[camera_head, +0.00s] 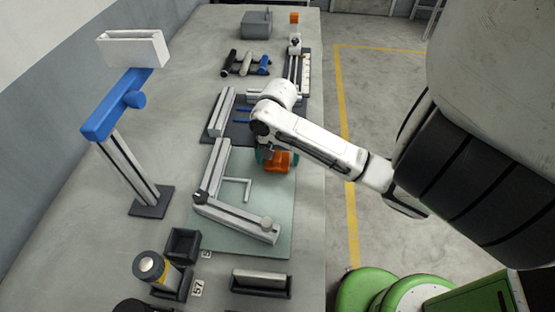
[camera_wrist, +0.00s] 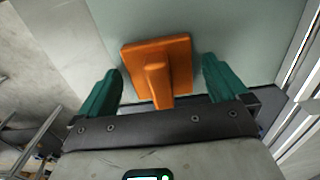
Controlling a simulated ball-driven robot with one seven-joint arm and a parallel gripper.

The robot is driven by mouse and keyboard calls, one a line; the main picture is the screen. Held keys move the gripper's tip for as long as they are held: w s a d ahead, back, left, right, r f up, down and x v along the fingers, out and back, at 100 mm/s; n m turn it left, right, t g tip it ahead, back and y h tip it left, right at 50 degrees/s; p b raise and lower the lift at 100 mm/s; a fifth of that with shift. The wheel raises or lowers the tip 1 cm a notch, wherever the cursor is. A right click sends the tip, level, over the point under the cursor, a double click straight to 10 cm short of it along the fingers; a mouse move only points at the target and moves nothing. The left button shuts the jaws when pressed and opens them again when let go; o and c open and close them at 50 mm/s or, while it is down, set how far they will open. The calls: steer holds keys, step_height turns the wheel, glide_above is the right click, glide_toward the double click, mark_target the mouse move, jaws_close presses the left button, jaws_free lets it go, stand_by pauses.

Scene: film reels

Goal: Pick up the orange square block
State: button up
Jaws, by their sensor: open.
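The orange square block (camera_head: 281,161) lies on the pale green mat (camera_head: 285,205) near the bench's right edge. In the wrist view the orange block (camera_wrist: 181,58) is a flat square plate with a raised bar on top. My gripper (camera_wrist: 162,90) is open, with one green finger on each side of the block and a gap to each. In the head view my gripper (camera_head: 268,157) is over the block and partly hides it. I cannot tell exactly how high the fingertips are above the mat.
An angled grey rail frame (camera_head: 238,215) stands on the mat left of the block. A blue and white stand (camera_head: 125,110) is further left. Small dark trays (camera_head: 183,245) are at the front. The bench's right edge is close to the block.

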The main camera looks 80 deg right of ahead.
steer(key=shift+c, duration=0.4)
steer(key=c, duration=1.2)
steer(key=shift+o, duration=0.2)
steer(key=shift+r, duration=0.15)
